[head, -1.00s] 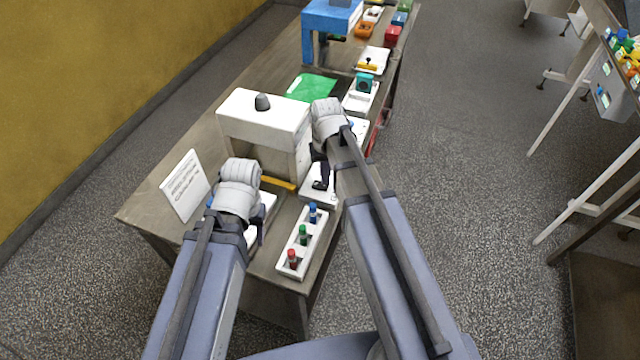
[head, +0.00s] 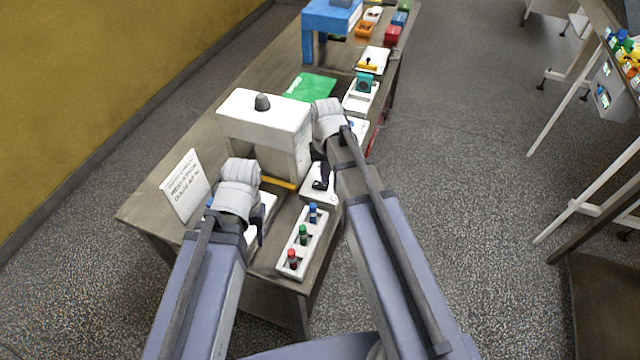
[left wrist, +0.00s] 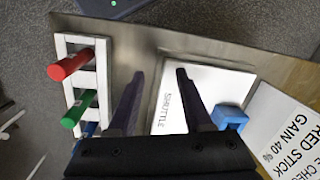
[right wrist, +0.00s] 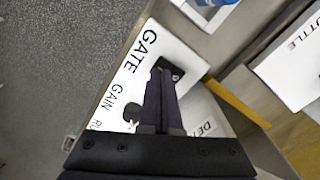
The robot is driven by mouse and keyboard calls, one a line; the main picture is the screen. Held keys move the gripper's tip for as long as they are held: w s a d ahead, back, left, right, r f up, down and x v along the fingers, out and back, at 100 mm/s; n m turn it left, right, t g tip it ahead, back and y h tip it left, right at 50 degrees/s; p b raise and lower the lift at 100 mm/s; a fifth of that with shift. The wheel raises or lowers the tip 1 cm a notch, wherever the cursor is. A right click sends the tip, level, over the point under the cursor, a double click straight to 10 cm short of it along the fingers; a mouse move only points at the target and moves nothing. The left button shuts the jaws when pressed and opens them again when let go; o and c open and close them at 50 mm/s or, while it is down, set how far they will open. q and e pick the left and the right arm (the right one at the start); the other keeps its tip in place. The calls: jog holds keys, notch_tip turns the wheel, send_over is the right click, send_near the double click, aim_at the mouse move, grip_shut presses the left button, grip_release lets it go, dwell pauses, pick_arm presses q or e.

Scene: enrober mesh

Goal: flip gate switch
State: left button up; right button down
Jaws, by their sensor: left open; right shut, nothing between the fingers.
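A white panel (right wrist: 124,92) marked GATE and GAIN lies under my right gripper (right wrist: 159,72) in the right wrist view. Its fingers are shut with their tips at a dark switch mount (right wrist: 174,68) beside the word GATE. They hide part of the switch, so I cannot tell its position or whether they touch it. A dark round knob (right wrist: 131,112) sits near GAIN. In the head view the panel (head: 312,196) is in front of the white machine, and my right gripper (head: 321,180) is over it. My left gripper (left wrist: 160,73) is open and empty above a white SHUTTLE panel (left wrist: 205,88).
A white rack (head: 289,269) with red, green and blue sticks stands at the near table edge. The white machine (head: 262,122) with a yellow bar (head: 281,184) rises behind the panels. A sign (head: 186,186) stands at left. A blue handle (left wrist: 230,117) is on the SHUTTLE panel.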

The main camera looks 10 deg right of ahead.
aim_at(325, 186)
pick_arm(q)
jog(key=shift+f+b, duration=0.9)
pick_arm(e)
jog(key=shift+f, duration=0.95)
pick_arm(q)
jog(key=shift+r, duration=0.1)
pick_arm(e)
jog(key=shift+r, duration=0.15)
notch_tip(325, 186, up, 7)
jog(key=p, duration=0.7)
pick_arm(q)
notch_tip(325, 186, up, 7)
